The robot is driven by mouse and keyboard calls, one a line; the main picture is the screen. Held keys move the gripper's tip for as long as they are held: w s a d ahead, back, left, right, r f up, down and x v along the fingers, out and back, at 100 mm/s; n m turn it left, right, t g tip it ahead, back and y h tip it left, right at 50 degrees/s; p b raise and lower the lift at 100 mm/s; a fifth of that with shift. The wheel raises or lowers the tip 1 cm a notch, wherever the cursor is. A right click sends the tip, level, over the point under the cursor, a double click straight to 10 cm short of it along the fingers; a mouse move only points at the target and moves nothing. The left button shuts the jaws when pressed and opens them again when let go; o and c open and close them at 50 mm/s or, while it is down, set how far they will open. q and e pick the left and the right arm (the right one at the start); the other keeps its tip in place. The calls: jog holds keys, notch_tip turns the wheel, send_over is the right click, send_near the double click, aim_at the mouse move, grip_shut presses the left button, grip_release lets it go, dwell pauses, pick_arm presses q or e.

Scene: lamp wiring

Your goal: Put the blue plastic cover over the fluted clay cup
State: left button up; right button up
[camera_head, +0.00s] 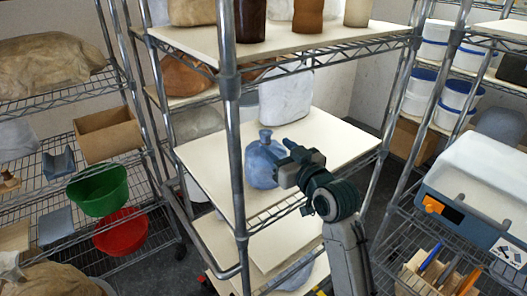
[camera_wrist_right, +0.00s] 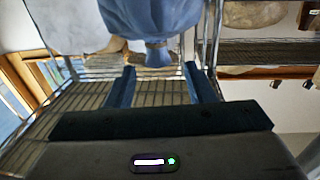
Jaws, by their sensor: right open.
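The blue plastic cover (camera_head: 262,168), a rounded translucent shape with a knob on top, stands upright on the pale middle shelf board (camera_head: 335,140). In the right wrist view the cover (camera_wrist_right: 150,18) fills the upper middle, its knob (camera_wrist_right: 158,57) pointing down in the picture. My right gripper (camera_head: 289,160) is at the right side of the cover in the head view, partly in front of it. In the wrist view its open fingers (camera_wrist_right: 160,84) point towards the knob, with nothing between them. I cannot tell whether anything is under the cover. No fluted clay cup can be made out for certain.
A clear-wrapped bulky form (camera_head: 286,95) stands behind the cover. Several brown and tan pots, such as a reddish-brown one (camera_head: 307,16), stand on the shelf above. A metal rack post (camera_head: 233,120) rises left of the cover. The board's right part is bare.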

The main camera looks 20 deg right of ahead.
aim_at(268, 137)
jog(key=shift+x, duration=0.85)
jog(key=p+x, duration=0.3)
jog(key=x, duration=0.1)
jog(key=shift+w+d+r, duration=0.15)
jog(key=shift+r, duration=0.15)
jog(key=shift+w+f, duration=0.15)
jog(key=shift+w, duration=0.4)
pick_arm(q)
notch_tip(268, 137, up, 4)
jog(key=shift+w+d+f, duration=0.1)
jog(key=shift+d, duration=0.05)
pick_arm(e)
jog(key=shift+a+f, duration=0.1)
jog(key=shift+a, duration=0.1)
jog(key=shift+c, duration=0.6)
pick_arm(q)
jog(key=shift+s, duration=0.25)
pick_arm(e)
grip_shut()
